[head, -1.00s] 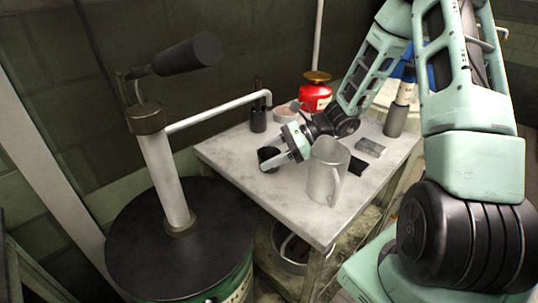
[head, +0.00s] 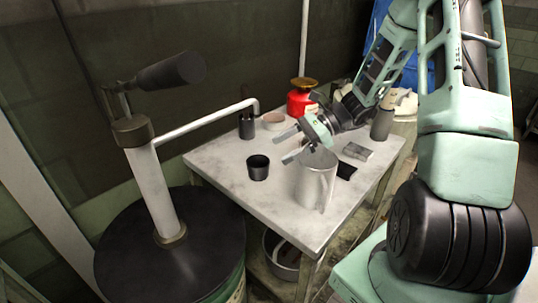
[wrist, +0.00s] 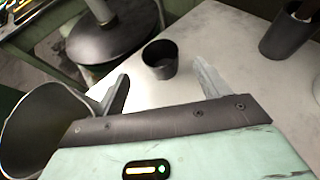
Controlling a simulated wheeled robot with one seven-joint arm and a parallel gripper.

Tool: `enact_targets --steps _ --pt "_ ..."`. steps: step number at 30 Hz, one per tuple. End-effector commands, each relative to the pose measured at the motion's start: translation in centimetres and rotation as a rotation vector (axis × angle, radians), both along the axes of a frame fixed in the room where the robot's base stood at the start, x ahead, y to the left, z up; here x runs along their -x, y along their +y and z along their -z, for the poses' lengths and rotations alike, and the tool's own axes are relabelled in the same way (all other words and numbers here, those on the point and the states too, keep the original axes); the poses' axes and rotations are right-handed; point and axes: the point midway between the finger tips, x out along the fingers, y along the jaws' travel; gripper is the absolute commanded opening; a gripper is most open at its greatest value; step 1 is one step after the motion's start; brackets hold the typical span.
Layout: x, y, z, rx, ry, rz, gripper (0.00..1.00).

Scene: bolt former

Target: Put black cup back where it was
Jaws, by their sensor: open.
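The black cup (head: 258,168) stands upright on the table, left of the metal pitcher. In the wrist view the cup (wrist: 160,60) is upright beyond the fingertips, between their lines and apart from them. My gripper (head: 282,147) is open and empty, above the table and behind the pitcher, to the right of the cup. Its two fingers also show in the wrist view (wrist: 163,78).
The metal pitcher (head: 315,182) stands close by my gripper; it also shows in the wrist view (wrist: 38,130). A dark container (head: 246,127), a pale bowl (head: 273,121) and a red canister (head: 302,98) stand at the back. A drum with a pump (head: 170,250) is left of the table (head: 225,158).

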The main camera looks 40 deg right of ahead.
Motion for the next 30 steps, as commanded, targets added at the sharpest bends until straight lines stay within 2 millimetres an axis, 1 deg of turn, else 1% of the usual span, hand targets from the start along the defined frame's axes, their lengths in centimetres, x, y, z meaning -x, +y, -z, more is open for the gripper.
enact_targets --steps 1,3,9,26,28,30 --pt "0.3 -0.9 -0.5 0.003 -0.001 0.004 0.75" --pt "0.6 -1.6 -0.9 0.003 -0.001 0.004 0.75" --pt "1.2 -2.8 -1.4 0.001 0.001 0.001 0.75" --pt "1.2 -2.8 -1.5 0.0 0.001 0.0 0.75" --pt "1.2 -2.8 -1.7 0.0 0.001 0.0 0.75" --pt "1.2 -2.8 -2.4 0.0 0.0 0.0 0.75"
